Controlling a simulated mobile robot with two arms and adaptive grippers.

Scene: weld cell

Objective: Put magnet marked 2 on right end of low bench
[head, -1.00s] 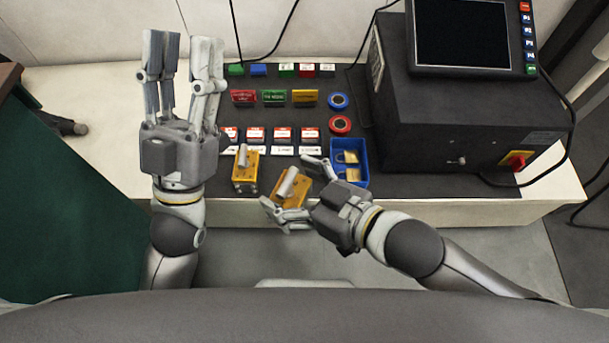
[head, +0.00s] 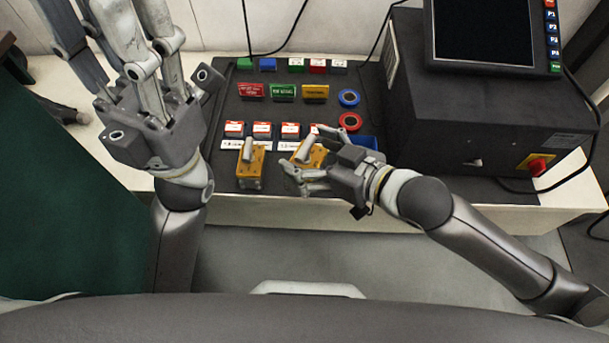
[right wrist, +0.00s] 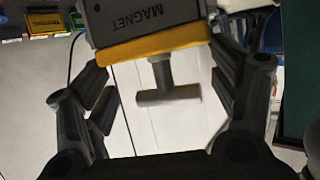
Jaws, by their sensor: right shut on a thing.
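Two yellow block magnets with grey handles show in the head view. One magnet (head: 250,166) stands on the dark mat near the bench's front edge, clear of both grippers. My right gripper (head: 307,167) is shut on the other magnet (head: 316,154), just to its right. The right wrist view shows this held magnet (right wrist: 152,38) with a yellow face, the word MAGNET on its grey side and its T-shaped handle between my fingers. I cannot read a number on either. My left gripper (head: 108,40) is open and empty at the upper left, its fingertips near the top edge.
The dark mat (head: 222,180) carries rows of small coloured boxes (head: 283,91), blue and red rings (head: 349,98) and a blue bin (head: 366,142), partly hidden by my right gripper. A black machine (head: 480,125) with a screen fills the right. A green surface (head: 70,210) lies left.

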